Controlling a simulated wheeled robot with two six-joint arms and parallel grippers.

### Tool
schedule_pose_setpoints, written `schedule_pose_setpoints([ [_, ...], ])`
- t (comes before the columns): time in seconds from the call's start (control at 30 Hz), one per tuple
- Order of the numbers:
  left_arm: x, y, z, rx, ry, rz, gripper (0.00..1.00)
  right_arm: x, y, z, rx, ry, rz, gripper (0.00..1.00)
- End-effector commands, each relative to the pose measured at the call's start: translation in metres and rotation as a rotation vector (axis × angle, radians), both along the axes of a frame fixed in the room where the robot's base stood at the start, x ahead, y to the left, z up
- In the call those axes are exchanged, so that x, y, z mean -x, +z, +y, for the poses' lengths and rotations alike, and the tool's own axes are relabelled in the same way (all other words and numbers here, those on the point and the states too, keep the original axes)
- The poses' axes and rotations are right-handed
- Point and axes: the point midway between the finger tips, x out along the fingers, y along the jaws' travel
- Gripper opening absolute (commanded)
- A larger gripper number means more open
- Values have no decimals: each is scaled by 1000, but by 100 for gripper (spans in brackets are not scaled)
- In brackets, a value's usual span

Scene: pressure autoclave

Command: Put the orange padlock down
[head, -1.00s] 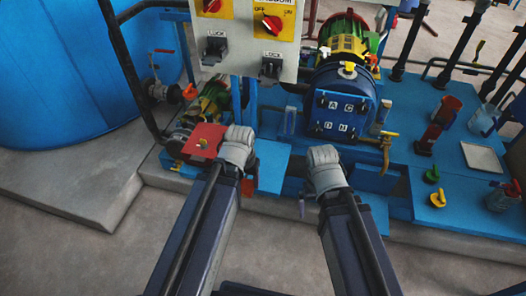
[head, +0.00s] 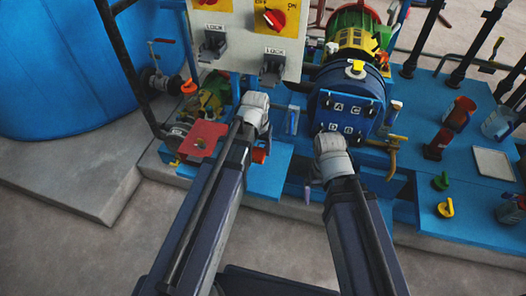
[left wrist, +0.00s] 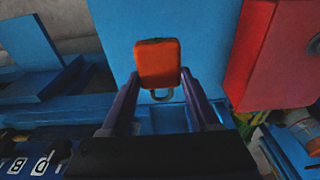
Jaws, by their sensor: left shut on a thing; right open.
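The orange padlock (left wrist: 157,62) is between the fingers of my left gripper (left wrist: 160,84) in the left wrist view, its body outward and its grey shackle toward the palm. It shows as a small orange-red piece (head: 259,155) below my left wrist in the head view. My left gripper is shut on it, over a flat blue plate (head: 270,172). I cannot tell whether the padlock touches the plate. My right gripper (head: 307,192) is open to the right, beside the blue base, mostly hidden by its own wrist.
A red plate with a hole (head: 204,139) lies left of my left gripper. A grey panel with switches and lock hasps (head: 240,48) stands behind. A blue lettered vessel (head: 348,98) is behind my right wrist. The right deck holds several valves and a pale tray (head: 492,162).

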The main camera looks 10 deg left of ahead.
Motion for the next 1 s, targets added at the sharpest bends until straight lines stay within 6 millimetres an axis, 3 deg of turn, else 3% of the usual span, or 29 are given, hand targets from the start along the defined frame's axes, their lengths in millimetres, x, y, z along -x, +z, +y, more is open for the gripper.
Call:
schedule_pose_setpoints([
  [0.1, -26, 0, 0, 0, 1, 0, 0, 0, 0, 0, 0, 0, 0, 98],
  [0.2, -20, -23, 0, 0, 1, 0, 0, 0, -23, 0, 0, 0, 0, 98],
  [0.3, -20, -32, 0, 0, 0, 0, 0, 0, -32, 0, 0, 0, 0, 98],
  [0.57, -20, -34, 0, 0, 0, 0, 0, 0, -34, 0, 0, 0, 0, 98],
  [0.87, -21, -66, 0, 0, 0, 0, 0, 0, -66, 0, 0, 0, 0, 98],
  [1.0, -22, -68, 0, 0, 0, 0, 0, 0, -68, 0, 0, 0, 0, 98],
])
